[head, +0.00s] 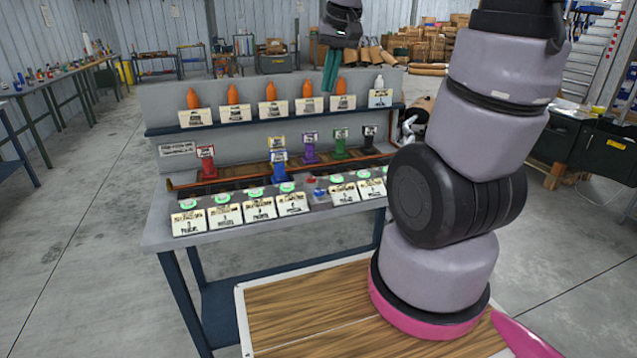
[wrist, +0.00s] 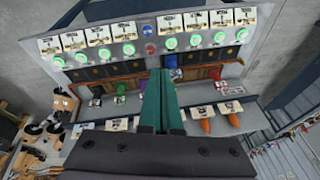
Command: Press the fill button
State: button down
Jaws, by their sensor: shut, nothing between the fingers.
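A sloped panel (head: 280,203) at the front of the grey bench carries a row of round green-lit buttons, each with a white label card. A red button (head: 310,182) and a blue button (head: 320,192) sit mid-row; the red one (wrist: 147,28) and the blue one (wrist: 150,48) also show in the wrist view. The label print is too blurred to tell which is the fill button. My gripper (head: 330,84) has teal fingers pointing down, shut and empty, above the bench's back shelf.
Behind the panel stand coloured blocks, including a red one (head: 206,162) and a purple one (head: 310,148). Space above the panel is clear.

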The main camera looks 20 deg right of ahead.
jog(key=w+f+n+g, duration=0.1)
jog(key=w+f+g, duration=0.1)
jog(key=w+f, duration=0.65)
jog(key=n+g+h, duration=0.1)
jog(key=g, duration=0.1)
send_over(319, 191)
notch_tip(319, 191, down, 9)
jog(key=shift+f, duration=0.2)
notch_tip(319, 191, down, 14)
